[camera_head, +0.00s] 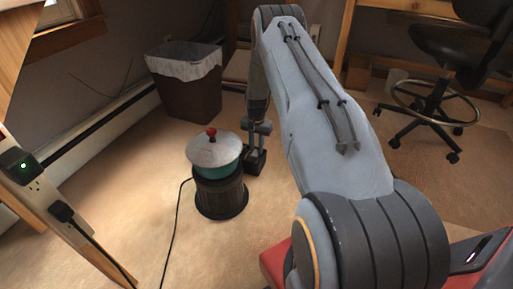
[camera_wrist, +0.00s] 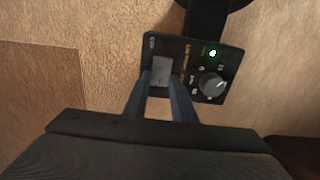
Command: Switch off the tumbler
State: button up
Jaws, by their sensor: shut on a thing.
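The tumbler has a teal bowl (camera_head: 222,167) with a pale lid and red knob (camera_head: 211,131), on a round black base (camera_head: 221,197). Its black control box (camera_head: 256,163) sits beside it on the right; in the wrist view the box (camera_wrist: 207,52) shows a lit green light (camera_wrist: 213,53), a round grey dial (camera_wrist: 213,84) and a grey switch (camera_wrist: 161,72). My gripper (camera_head: 257,143) reaches down to the box. In the wrist view, its fingers (camera_wrist: 161,82) are shut on the grey switch, one at each side. The switch's lower part is hidden.
A dark waste bin (camera_head: 187,90) with a white liner stands behind. A black stool (camera_head: 447,90) is at the back right. A black cord (camera_head: 174,235) runs along the carpet at left. A post with a green-lit plug (camera_head: 23,166) stands at far left.

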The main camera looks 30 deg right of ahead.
aim_at(254, 155)
jog(key=shift+s+a+r+t+h+p, duration=0.25)
jog(key=shift+h+p, duration=0.25)
jog(key=shift+p, duration=0.75)
jog(key=shift+s+d+f+t+h+p, duration=0.15)
jog(key=shift+t+h+p, duration=0.4)
jog(key=shift+p, duration=0.65)
jog(key=o, duration=1.1)
jog(key=shift+c, duration=0.2)
jog(key=shift+a, duration=0.2)
jog(key=p+v, duration=0.3)
jog(key=v, duration=0.4)
jog(key=shift+a+r+p, duration=0.2)
jog(key=shift+r+p, duration=0.1)
jog(key=shift+r, duration=0.05)
